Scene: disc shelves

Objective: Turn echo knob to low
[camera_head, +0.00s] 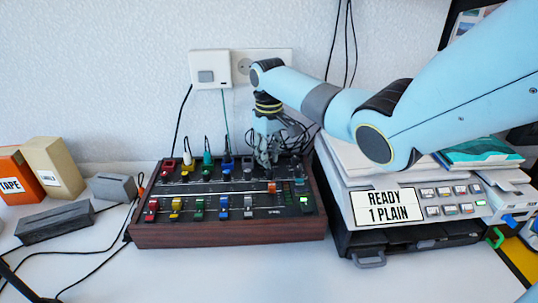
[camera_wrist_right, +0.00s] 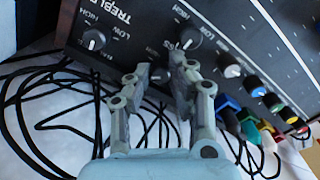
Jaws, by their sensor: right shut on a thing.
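The mixer (camera_head: 230,234) has a dark wooden case and a black panel with coloured faders and knobs. My right gripper (camera_head: 267,163) points down onto its back right part, hiding what is under it in the head view. In the right wrist view, the gripper (camera_wrist_right: 160,76) is shut on a small dark knob (camera_wrist_right: 158,74) between its fingertips. That knob's label and pointer are hidden, so I cannot read its setting. My left gripper is not in view.
Cables (camera_wrist_right: 55,105) lie behind the mixer. A printer (camera_head: 350,215) with a READY display stands close on the right. An orange TAPE box (camera_head: 14,178), a beige LABELS box (camera_head: 53,168) and grey blocks (camera_head: 55,222) are on the left. The front table is mostly clear.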

